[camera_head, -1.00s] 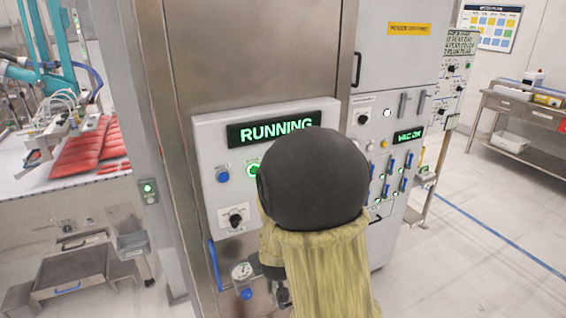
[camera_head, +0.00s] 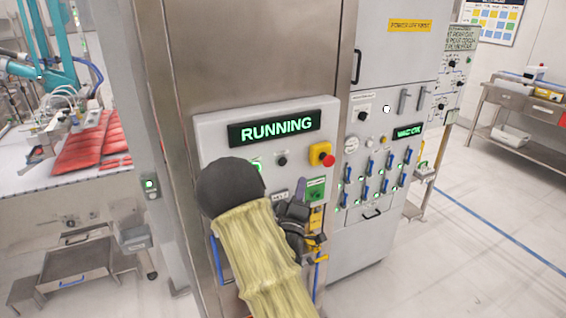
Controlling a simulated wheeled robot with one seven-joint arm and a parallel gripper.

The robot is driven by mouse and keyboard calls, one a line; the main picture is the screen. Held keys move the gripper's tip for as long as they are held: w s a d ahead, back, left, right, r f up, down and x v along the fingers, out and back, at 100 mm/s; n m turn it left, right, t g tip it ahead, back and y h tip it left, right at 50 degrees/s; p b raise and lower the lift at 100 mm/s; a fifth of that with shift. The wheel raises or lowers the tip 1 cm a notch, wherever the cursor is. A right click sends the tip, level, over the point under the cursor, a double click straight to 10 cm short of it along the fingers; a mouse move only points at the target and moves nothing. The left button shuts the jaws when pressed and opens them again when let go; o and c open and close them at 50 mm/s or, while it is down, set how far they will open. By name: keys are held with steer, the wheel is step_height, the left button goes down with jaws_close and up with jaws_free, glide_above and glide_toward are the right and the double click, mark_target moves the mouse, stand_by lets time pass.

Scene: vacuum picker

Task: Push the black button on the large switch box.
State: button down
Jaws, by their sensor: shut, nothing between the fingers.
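The large switch box (camera_head: 212,135) is a light grey panel on the steel cabinet, with a lit green "RUNNING" display (camera_head: 276,129). A small black button (camera_head: 282,159) sits below the display, left of a red mushroom button on a yellow base (camera_head: 321,156). My arm covers the lower left of the box. My gripper (camera_head: 297,213) is dark, shut and empty, in front of the lower part of the box, below the black button. Its fingertips are hard to make out, and I cannot tell whether they touch the box.
A green unit (camera_head: 315,189) is on the box beside my gripper. A grey cabinet with blue-handled levers (camera_head: 369,185) stands to the right. Red packs (camera_head: 85,150) lie on a line at the left. A metal bench (camera_head: 516,121) is at the right; the floor before it is clear.

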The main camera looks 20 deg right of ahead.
steer(key=shift+w, duration=0.15)
steer(key=p, duration=0.2)
glide_toward(283, 162)
steer(key=shift+w+d+r, duration=0.5)
steer(key=shift+d+r, duration=0.05)
steer(key=shift+d, duration=0.25)
steer(key=shift+w+d+r, duration=0.45)
steer(key=shift+d+r, duration=0.15)
steer(key=shift+d, duration=0.2)
steer(key=shift+w+d+r, duration=0.5)
steer(key=shift+d+r, duration=0.05)
steer(key=shift+d, duration=0.25)
steer(key=shift+b, duration=0.3)
steer(key=shift+w, duration=0.4)
steer(key=shift+w+b, duration=0.3)
stand_by(0.4)
steer(key=shift+s, duration=0.1)
steer(key=shift+s+b, duration=0.3)
steer(key=shift+s, duration=0.35)
steer(key=shift+s, duration=0.1)
